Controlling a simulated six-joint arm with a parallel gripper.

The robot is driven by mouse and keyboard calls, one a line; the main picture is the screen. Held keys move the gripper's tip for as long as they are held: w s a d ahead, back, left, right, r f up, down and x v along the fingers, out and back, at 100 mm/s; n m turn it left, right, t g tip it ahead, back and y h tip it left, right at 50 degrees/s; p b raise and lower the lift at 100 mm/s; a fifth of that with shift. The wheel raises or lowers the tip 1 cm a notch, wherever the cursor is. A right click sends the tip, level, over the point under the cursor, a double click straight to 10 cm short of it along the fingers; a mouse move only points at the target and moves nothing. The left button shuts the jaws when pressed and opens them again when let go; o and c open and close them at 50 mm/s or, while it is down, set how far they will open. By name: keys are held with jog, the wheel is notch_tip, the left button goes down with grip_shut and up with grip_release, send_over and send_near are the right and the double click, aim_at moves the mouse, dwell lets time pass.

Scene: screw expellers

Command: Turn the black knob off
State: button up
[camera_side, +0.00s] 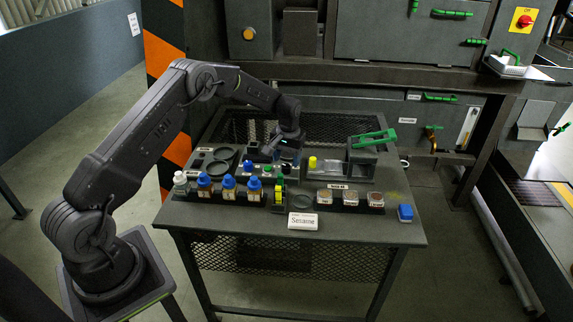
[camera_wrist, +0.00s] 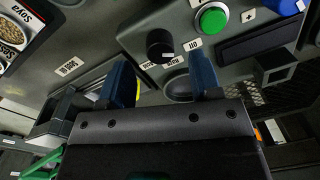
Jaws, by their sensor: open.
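The black knob (camera_wrist: 160,44) stands on a grey panel near the top middle of the wrist view, with small white labels around it. An "I/O"-like label (camera_wrist: 193,45) is to its right. In the side view my gripper (camera_side: 287,146) is low over the back middle of the bench.
A green button (camera_wrist: 212,19) and a blue part (camera_wrist: 286,5) are close to the knob. Blue-capped bottles (camera_side: 229,186) line the bench's front left. A "Sesame" card (camera_side: 303,221) and sample boxes (camera_side: 350,197) are along the front. A green-handled unit (camera_side: 372,139) stands to the right.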

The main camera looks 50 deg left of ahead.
notch_tip(320, 180, up, 11)
jog(key=shift+d+f, duration=0.2)
jog(key=shift+d, duration=0.05)
jog(key=shift+w, duration=0.1)
notch_tip(320, 180, up, 10)
jog(key=m+t, duration=0.1)
send_over(288, 166)
jog(key=s+d, duration=0.5)
jog(key=s+d+r+m+t, duration=0.2)
jog(key=s+d+r, duration=0.55)
jog(key=s, duration=0.25)
jog(key=s+d+m+t, duration=0.1)
jog(key=s+d, duration=0.1)
jog(key=s, duration=0.7)
jog(key=s+d+f+m+t, duration=0.1)
jog(key=s+d, duration=0.2)
jog(key=s, duration=0.7)
jog(key=shift+s+d+f+t+h, duration=0.2)
jog(key=shift+s+t+h, duration=0.1)
jog(key=shift+t, duration=0.1)
